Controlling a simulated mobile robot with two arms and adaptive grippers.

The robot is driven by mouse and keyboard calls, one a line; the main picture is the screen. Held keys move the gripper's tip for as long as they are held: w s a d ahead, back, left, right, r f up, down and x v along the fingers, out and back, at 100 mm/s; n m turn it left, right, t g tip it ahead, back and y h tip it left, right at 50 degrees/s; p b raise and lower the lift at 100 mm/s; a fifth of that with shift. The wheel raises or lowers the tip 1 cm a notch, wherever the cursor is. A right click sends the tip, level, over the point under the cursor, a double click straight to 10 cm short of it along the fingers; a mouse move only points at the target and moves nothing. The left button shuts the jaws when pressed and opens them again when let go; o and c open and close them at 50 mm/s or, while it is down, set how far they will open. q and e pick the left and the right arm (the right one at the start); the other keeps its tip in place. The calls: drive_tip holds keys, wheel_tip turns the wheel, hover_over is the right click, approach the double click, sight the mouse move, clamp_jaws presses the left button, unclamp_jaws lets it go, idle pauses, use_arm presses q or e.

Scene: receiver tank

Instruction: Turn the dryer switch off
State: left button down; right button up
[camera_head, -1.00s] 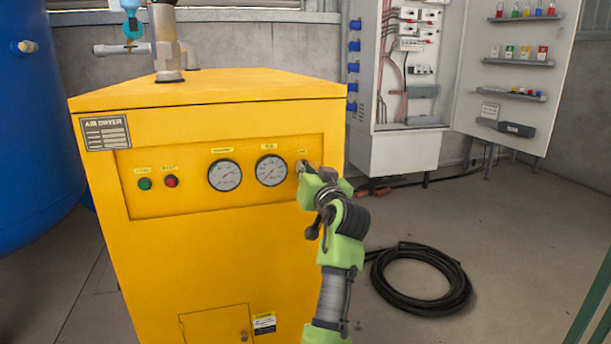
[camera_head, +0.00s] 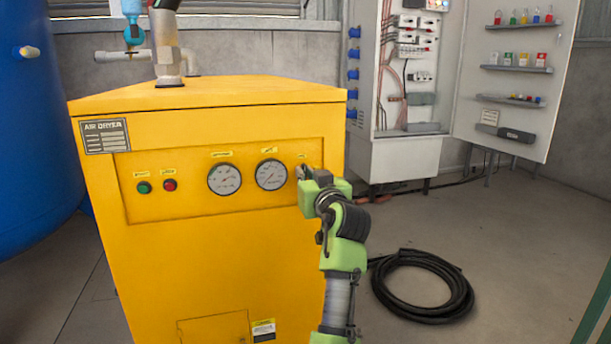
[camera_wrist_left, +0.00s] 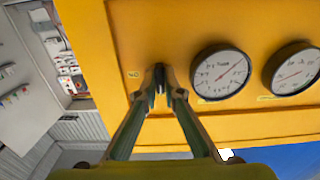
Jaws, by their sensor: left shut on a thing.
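The yellow air dryer (camera_head: 230,255) stands in the middle of the head view. Its front panel carries a green button (camera_head: 144,188), a red button (camera_head: 170,185) and two round gauges, the left one (camera_head: 224,179) and the right one (camera_head: 271,174). My left gripper (camera_head: 304,173) is at the right end of this panel, beside the right gauge. In the left wrist view its fingers (camera_wrist_left: 159,75) are closed together on the small dark dryer switch (camera_wrist_left: 159,68), which they mostly hide. The switch's position cannot be made out. My right gripper is not in view.
An open electrical cabinet (camera_head: 400,155) stands at the back right. A coiled black hose (camera_head: 425,312) lies on the floor right of my arm. A blue tank (camera_head: 35,150) is at the left. The floor at the right is mostly clear.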

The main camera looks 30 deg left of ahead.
use_arm(q)
drive_tip(key=c, duration=2.2)
unclamp_jaws()
drive_tip(key=shift+f, duration=0.15)
drive_tip(key=shift+o, duration=0.2)
